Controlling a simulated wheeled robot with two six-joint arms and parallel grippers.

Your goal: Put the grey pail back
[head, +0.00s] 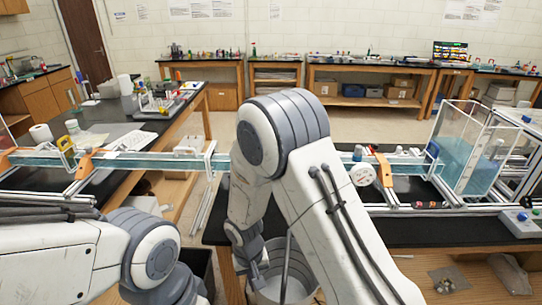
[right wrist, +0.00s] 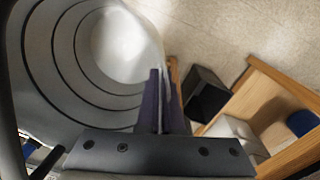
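The grey pail (head: 285,282) shows at the bottom middle of the head view, below the front edge of the dark bench, partly hidden by my right arm. In the right wrist view I look down into the pail (right wrist: 75,60), with its ringed inner wall and a bright bottom. My right gripper (right wrist: 163,75) has its two fingers close together at the pail's rim, with the wall seeming to run between them.
A black bin (right wrist: 205,92) stands on the floor beside the pail. A wooden bench frame (right wrist: 250,90) with a white box (right wrist: 232,132) on its shelf is at the right. The extrusion frame (head: 115,162) and a clear tank (head: 468,150) stand on the benches.

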